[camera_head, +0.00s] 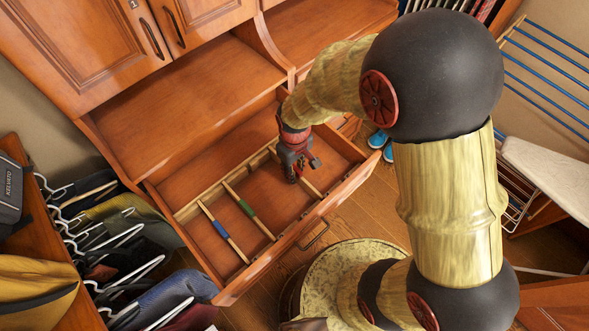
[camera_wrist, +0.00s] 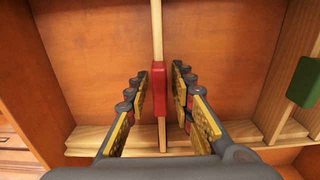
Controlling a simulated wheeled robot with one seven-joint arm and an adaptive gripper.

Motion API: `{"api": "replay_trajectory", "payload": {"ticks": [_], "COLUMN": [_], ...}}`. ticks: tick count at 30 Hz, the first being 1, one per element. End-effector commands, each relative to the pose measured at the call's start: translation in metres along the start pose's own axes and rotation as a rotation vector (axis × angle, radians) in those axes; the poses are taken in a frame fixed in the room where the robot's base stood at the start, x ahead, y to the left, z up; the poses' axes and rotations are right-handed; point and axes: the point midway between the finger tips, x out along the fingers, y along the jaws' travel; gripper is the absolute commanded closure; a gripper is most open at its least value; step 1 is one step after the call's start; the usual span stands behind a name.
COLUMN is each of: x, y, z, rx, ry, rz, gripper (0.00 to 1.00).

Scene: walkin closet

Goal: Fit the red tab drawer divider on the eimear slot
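The red tab drawer divider, a pale wooden strip with a red tab (camera_wrist: 158,80), runs up the middle of the wrist view. Its lower end meets a wooden rail (camera_wrist: 88,138). My gripper (camera_wrist: 159,76) is open, one finger on each side of the red tab, with small gaps visible between tab and fingers. In the head view my gripper (camera_head: 297,172) is down inside the open drawer and hides most of this divider; a bare stretch of its strip (camera_head: 311,188) shows. No name marks the eimear slot, so I cannot tell which one it is.
The drawer also holds a blue tab divider (camera_head: 221,229) and a green tab divider (camera_head: 246,208), left of my gripper. The green tab also shows at right in the wrist view (camera_wrist: 305,82). The drawer's front wall (camera_head: 290,236) and side walls surround my gripper.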

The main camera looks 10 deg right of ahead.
Motion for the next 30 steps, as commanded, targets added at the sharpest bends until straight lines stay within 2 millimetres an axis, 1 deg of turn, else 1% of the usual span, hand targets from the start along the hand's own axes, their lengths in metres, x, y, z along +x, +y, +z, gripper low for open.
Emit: {"api": "replay_trajectory", "payload": {"ticks": [1, 3, 11, 14, 17, 20, 27, 30], "x": [0.000, 0.000, 0.000, -0.004, -0.015, -0.033, -0.082, -0.098], "y": [0.000, 0.000, 0.000, 0.000, 0.000, 0.000, 0.001, 0.000], "z": [0.000, 0.000, 0.000, 0.000, -0.001, -0.001, -0.002, -0.001], "rx": [0.000, 0.000, 0.000, 0.000, 0.000, 0.000, 0.000, 0.000], "ry": [0.000, 0.000, 0.000, 0.001, 0.004, 0.005, 0.005, 0.003], "rz": [0.000, 0.000, 0.000, 0.000, 0.001, 0.002, 0.002, 0.001], "gripper": [0.72, 0.68, 0.68, 0.68, 0.68, 0.68, 0.68, 0.68]}}
